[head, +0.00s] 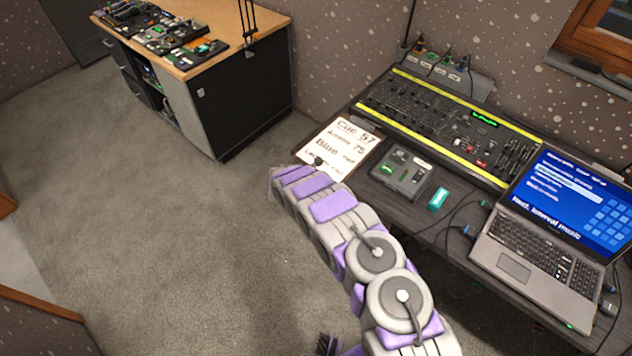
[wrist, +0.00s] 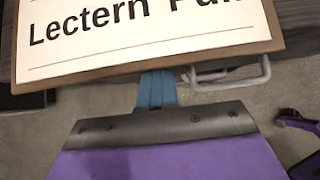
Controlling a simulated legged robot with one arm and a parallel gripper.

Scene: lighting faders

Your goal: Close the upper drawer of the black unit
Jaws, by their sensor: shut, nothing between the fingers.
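The black unit (head: 252,108) with a wooden top stands at the upper left in the head view. Its upper drawer (head: 108,43) is at the left end of its front, small and partly under the top's edge. I cannot tell how far it stands out. My arm reaches up from the bottom, and my gripper (head: 316,163) is by the cue board's lower left corner, well apart from the drawer. In the wrist view my gripper (wrist: 157,92) is shut and empty, close below the board. The drawer does not show there.
A dark desk (head: 425,222) at the right holds the cue board (head: 341,148), a lighting console (head: 445,125), a small grey box (head: 402,172) and a laptop (head: 545,225). A pale metal handle (wrist: 235,80) shows below the board. Carpet (head: 150,220) at left is clear.

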